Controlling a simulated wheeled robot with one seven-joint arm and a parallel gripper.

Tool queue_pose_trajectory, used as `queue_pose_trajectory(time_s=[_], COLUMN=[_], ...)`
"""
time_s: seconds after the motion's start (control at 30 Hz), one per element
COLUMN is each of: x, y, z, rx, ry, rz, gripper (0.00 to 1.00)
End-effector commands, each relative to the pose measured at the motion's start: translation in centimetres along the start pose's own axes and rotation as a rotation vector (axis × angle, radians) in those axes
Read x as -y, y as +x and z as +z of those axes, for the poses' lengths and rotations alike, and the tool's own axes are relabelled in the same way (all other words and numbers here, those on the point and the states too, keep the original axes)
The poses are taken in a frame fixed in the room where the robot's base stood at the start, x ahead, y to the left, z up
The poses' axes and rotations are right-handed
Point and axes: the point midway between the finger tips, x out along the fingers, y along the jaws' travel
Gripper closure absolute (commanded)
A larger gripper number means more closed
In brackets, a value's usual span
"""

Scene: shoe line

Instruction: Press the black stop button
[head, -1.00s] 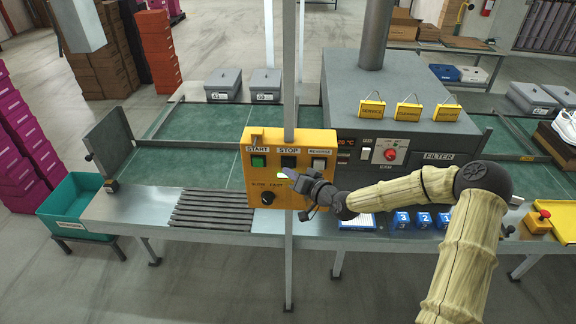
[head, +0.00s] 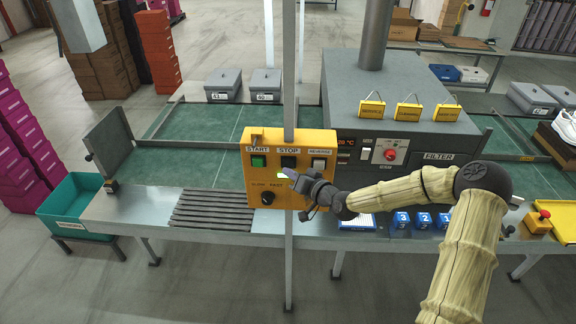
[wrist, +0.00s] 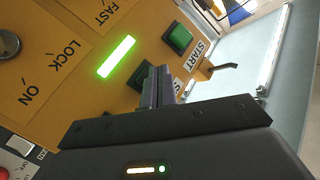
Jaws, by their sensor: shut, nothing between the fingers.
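The yellow control box (head: 258,185) is mounted on a grey post. Its black stop button (head: 289,162) sits under the STOP label, between the green start button (head: 259,161) and the pale reverse button (head: 319,163). My gripper (head: 287,173) is shut and empty, its tip just below the stop button in the head view. In the wrist view, the shut fingers (wrist: 158,80) point at the box face beside the lit green strip (wrist: 116,56) and the green start button (wrist: 178,40).
A dark knob (head: 267,198) is low on the box. Behind is a green conveyor (head: 205,135) and a grey oven (head: 395,80) with a red switch. A yellow box with a red button (head: 541,217) stands at the right. Free floor lies in front.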

Motion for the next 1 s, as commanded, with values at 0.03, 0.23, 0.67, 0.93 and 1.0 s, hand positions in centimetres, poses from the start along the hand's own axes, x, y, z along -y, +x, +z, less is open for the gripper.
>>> queue_pose_trajectory(time_s=[0.03,0.23,0.67,0.93,1.0], x=[0.00,0.00,-0.40,-0.39,-0.39], y=[0.00,0.00,0.49,0.58,0.58], z=[0.00,0.00,-0.31,-0.45,-0.45], rx=[0.000,0.000,-0.002,0.000,0.000], ry=[0.000,0.000,-0.001,0.000,0.000], rz=[0.000,0.000,0.000,0.000,0.000], gripper=[1.00,1.00,1.00,1.00,1.00])
